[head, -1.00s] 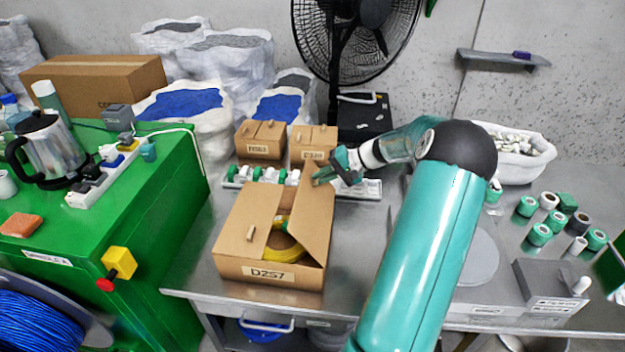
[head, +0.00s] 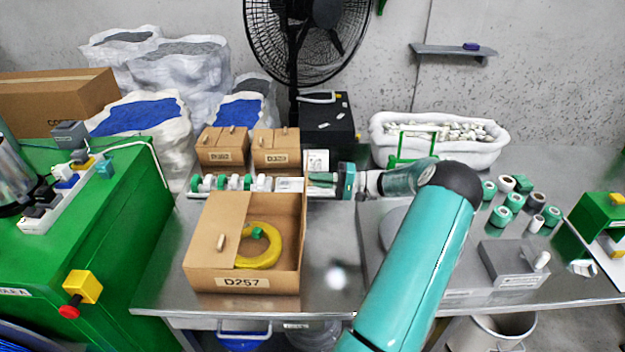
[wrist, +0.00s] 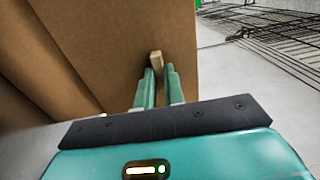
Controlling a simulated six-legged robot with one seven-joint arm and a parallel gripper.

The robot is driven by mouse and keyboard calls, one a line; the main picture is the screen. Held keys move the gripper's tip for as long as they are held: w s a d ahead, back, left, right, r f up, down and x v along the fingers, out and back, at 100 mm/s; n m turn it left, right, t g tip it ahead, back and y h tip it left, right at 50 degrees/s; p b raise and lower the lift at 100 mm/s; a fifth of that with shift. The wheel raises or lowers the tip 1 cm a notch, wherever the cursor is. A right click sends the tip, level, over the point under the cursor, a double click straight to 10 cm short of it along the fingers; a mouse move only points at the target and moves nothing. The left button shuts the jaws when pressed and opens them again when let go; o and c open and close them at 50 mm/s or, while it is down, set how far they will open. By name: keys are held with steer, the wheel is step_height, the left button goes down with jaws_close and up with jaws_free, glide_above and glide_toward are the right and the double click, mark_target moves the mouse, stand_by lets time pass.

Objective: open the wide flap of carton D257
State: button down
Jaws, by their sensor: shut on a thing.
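Carton D257 (head: 205,283) stands on the metal bench, its label facing me. Its left flap (head: 213,228) lies flat, with a small wooden knob (head: 221,242) on it. The right flap (head: 303,232) stands about upright and shows nearly edge-on in the head view. Inside lies a yellow coil (head: 262,258) with a green piece. My gripper (head: 312,180) is at the top of that upright flap, on its outer right side. In the wrist view, my fingers (wrist: 156,85) are shut on the flap's wooden knob (wrist: 156,58); cardboard (wrist: 100,45) fills the left of that view.
Two small cartons (head: 222,148) and a row of green and white items (head: 215,184) are behind the carton. A grey plate (head: 375,235) and a grey box (head: 510,262) lie to the right. A green cabinet (head: 90,240) stands left. Bare bench shows right of the carton.

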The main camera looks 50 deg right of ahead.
steer(key=shift+s+d+f, duration=0.15)
steer(key=shift+s+f, duration=0.1)
steer(key=shift+f, duration=0.25)
steer(key=c, duration=1.5)
jaws_free()
steer(key=shift+w, duration=0.1)
steer(key=v, duration=1.4)
steer(key=shift+r, duration=0.25)
